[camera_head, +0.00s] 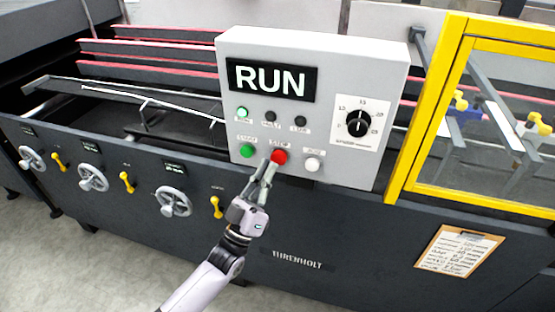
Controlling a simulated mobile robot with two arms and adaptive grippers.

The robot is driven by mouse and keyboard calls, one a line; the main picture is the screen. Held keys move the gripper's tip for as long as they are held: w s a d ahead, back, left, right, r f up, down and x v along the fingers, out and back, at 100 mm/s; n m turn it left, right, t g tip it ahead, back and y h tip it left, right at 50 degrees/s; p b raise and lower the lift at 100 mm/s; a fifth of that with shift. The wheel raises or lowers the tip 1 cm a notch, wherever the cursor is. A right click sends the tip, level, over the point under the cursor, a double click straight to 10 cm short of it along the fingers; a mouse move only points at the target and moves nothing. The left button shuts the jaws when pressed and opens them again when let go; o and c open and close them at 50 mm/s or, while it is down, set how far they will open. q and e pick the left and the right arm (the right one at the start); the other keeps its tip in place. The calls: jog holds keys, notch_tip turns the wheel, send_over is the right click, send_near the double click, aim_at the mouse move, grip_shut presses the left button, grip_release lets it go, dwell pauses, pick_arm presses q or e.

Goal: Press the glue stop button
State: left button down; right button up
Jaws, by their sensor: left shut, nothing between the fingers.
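A white control box (400,75) carries a black display (271,81) reading "RUN". Below it are a green start button (247,151), a red stop button (280,156) and a white button (312,164). My left gripper (272,162) is shut and empty, with its fingertips at the lower left edge of the red button. I cannot tell whether they touch it. The fingers cover part of the panel below the button. My right gripper is not in view.
A lit green lamp (242,112) sits beside two dark lamps, with a black dial (358,123) to the right. A yellow-framed guard (455,110) stands right of the box. Handwheels (174,202) and yellow levers (127,182) line the machine front at left. A clipboard (459,251) hangs at right.

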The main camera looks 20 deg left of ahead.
pick_arm(q)
jog(key=shift+w, duration=0.15)
jog(key=shift+w, duration=0.3)
jog(key=shift+w+b, duration=0.5)
dwell(0.6)
jog(key=shift+s, duration=0.1)
jog(key=shift+s+p, duration=0.45)
jog(key=shift+s, duration=0.4)
jog(key=s+p, duration=0.2)
jog(key=s, duration=0.3)
jog(key=shift+a, duration=0.1)
